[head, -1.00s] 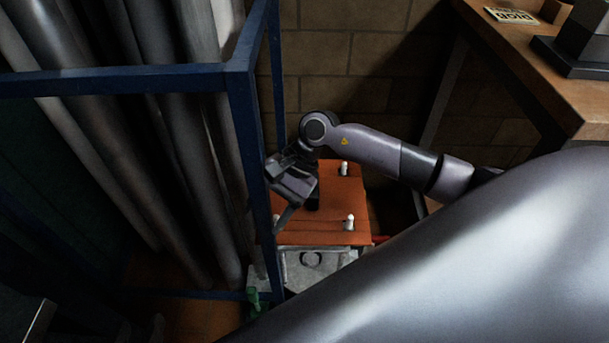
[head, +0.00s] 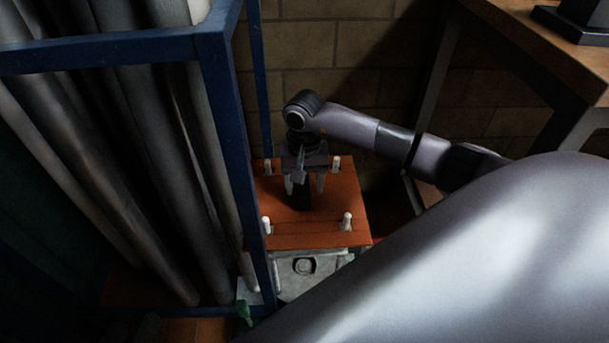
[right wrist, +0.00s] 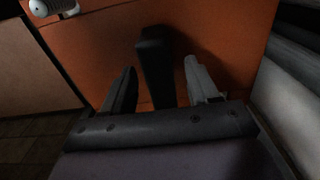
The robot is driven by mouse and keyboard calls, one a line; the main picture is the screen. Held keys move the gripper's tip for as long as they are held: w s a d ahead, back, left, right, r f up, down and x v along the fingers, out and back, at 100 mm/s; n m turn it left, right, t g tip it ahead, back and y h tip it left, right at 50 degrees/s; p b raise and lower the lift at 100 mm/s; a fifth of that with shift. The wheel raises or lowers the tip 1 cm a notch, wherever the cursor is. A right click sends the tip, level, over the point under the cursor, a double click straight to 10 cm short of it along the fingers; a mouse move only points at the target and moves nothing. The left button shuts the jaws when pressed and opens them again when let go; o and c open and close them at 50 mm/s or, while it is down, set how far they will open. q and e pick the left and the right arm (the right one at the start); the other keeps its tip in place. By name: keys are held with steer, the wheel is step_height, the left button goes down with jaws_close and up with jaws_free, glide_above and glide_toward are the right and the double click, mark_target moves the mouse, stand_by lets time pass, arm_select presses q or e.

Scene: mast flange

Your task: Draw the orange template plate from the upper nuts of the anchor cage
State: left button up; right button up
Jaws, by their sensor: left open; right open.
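The orange template plate (head: 330,197) lies flat over the grey anchor cage (head: 318,268), with pale bolt ends standing up at its corners, one of them at the front right (head: 347,221). A black upright handle (head: 303,200) rises from the plate's middle. My right gripper (head: 304,184) points down over the plate, open. In the right wrist view its two fingers (right wrist: 160,68) are apart, with the black handle (right wrist: 155,65) standing between them; contact cannot be told. The upper nuts are not clearly distinguishable. My left gripper is not in view.
A blue rack frame (head: 238,150) holding long grey pipes (head: 140,160) stands close at the plate's left. A brick wall (head: 335,55) is behind. A wooden bench (head: 550,55) stands at the upper right. A small green object (head: 244,312) is by the rack's foot.

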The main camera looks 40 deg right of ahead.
steer(key=shift+f, duration=0.1)
jaws_close()
steer(key=shift+r+p, duration=2.65)
steer(key=shift+r, duration=1.15)
